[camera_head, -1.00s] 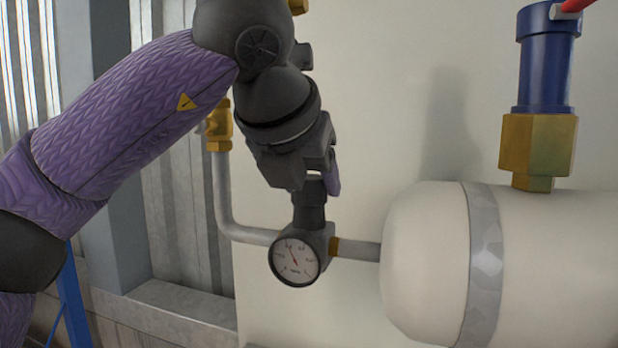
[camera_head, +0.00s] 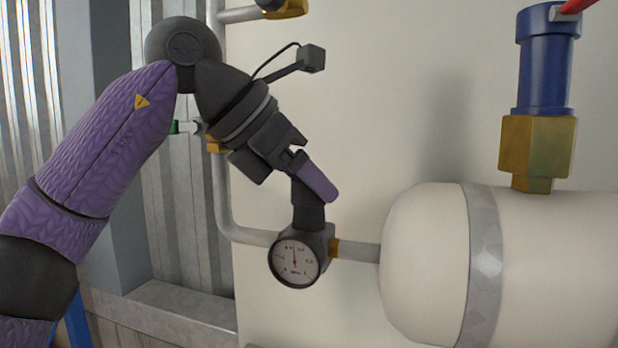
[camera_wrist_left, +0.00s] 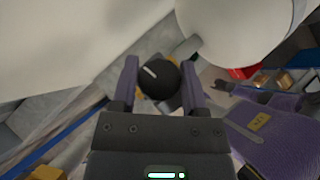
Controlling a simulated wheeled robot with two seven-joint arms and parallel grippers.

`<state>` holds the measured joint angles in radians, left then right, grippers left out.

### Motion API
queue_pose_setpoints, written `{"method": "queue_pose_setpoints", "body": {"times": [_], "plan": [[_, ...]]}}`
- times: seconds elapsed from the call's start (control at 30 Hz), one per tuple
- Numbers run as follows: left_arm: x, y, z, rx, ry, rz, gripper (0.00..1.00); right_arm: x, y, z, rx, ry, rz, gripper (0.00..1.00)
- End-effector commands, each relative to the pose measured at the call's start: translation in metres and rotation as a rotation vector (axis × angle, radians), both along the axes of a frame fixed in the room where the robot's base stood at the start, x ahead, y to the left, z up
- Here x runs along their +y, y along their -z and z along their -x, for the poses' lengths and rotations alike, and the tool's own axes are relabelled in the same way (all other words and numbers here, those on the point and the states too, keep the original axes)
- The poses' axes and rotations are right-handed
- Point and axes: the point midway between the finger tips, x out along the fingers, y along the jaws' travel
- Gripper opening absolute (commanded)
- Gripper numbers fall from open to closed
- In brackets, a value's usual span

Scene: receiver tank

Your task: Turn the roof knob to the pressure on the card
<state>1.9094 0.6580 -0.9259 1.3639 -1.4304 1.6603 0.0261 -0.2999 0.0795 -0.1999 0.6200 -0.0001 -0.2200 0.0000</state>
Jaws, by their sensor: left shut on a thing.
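The black roof knob (camera_head: 307,208) stands on top of the regulator in the pipe line, above a round white-faced gauge (camera_head: 295,262). The gauge needle points about straight up; its numbers are too small to read. My left gripper (camera_head: 314,186) comes down tilted from the upper left and is shut on the knob, hiding its upper part. In the left wrist view the knob (camera_wrist_left: 160,79), with a white line on its top, sits between the two fingers of my left gripper (camera_wrist_left: 160,82). My right gripper and the card are not in view.
A cream tank (camera_head: 425,265) with a grey band stands right of the regulator. A blue valve (camera_head: 545,75) on a brass fitting rises from it. A grey pipe (camera_head: 222,195) runs up on the left, behind my arm. The pale wall in between is clear.

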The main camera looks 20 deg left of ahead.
Motion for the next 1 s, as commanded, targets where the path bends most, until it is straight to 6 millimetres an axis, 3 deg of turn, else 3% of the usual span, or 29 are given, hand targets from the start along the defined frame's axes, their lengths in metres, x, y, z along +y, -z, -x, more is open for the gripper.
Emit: {"method": "queue_pose_setpoints", "body": {"times": [0.3, 0.87, 0.9, 1.0], "plan": [[-0.0001, -0.0006, 0.0000, -0.001, 0.113, 0.001, 0.00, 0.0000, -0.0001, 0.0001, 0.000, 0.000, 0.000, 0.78], [-0.0001, -0.0004, 0.0001, -0.001, 0.139, -0.001, 0.00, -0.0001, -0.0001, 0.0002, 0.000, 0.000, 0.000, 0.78], [-0.0001, -0.0004, 0.0001, -0.001, 0.139, -0.001, 0.62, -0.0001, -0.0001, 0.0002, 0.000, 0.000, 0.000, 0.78], [-0.0001, -0.0003, 0.0001, -0.001, 0.138, -0.001, 0.84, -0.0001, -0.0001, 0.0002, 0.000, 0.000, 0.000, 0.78]]}}
